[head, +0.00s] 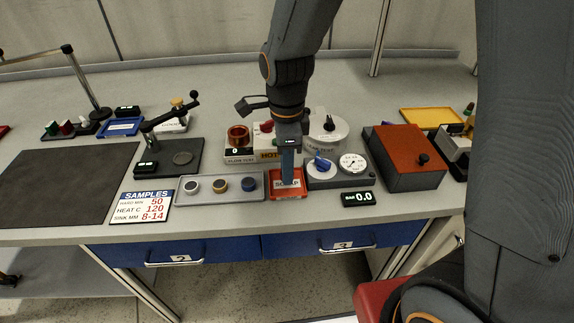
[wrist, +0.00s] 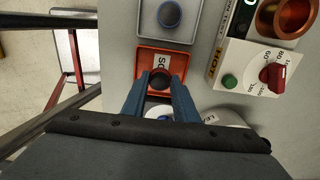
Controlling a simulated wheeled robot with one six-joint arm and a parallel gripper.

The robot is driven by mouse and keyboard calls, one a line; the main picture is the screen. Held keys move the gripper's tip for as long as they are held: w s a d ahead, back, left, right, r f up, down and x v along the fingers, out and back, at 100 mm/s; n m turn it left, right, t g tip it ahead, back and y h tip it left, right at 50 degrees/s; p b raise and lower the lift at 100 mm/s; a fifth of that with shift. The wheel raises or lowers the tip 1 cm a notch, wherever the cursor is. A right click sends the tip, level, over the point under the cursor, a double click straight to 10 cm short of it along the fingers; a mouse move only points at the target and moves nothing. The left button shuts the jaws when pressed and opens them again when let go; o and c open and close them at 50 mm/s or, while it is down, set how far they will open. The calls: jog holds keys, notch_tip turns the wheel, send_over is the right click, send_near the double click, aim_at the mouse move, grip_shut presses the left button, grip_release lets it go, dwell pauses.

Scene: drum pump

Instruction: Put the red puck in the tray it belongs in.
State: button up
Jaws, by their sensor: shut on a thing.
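My gripper (head: 287,180) points straight down over the small orange-red tray (head: 273,195) with a white label that appears to read SCRAP. In the wrist view my blue fingers (wrist: 160,87) are shut on a dark round puck with a reddish rim (wrist: 160,80), inside the outline of that tray (wrist: 142,62). I cannot tell whether the puck touches the tray floor. In the head view the fingers hide the puck. Left of it, a long grey tray (head: 206,199) holds three pucks: one pale-rimmed (head: 191,186), one orange-rimmed (head: 220,184) and one blue-rimmed (head: 249,184).
Behind is a heater marked HOT with a copper cup (head: 238,135) and red knob (wrist: 274,75). To the right are a gauge unit (head: 352,163) and a red-topped box (head: 408,150). A SAMPLES sign (head: 142,205) lies left. A 0.0 display (head: 362,198) stands in front.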

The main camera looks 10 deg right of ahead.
jog(key=shift+f, duration=1.15)
dwell(1.6)
jog(key=o, duration=1.5)
jog(key=shift+r+p, duration=0.1)
jog(key=shift+p, duration=0.25)
jog(key=shift+r+p, duration=3.6)
jog(key=shift+r, duration=0.35)
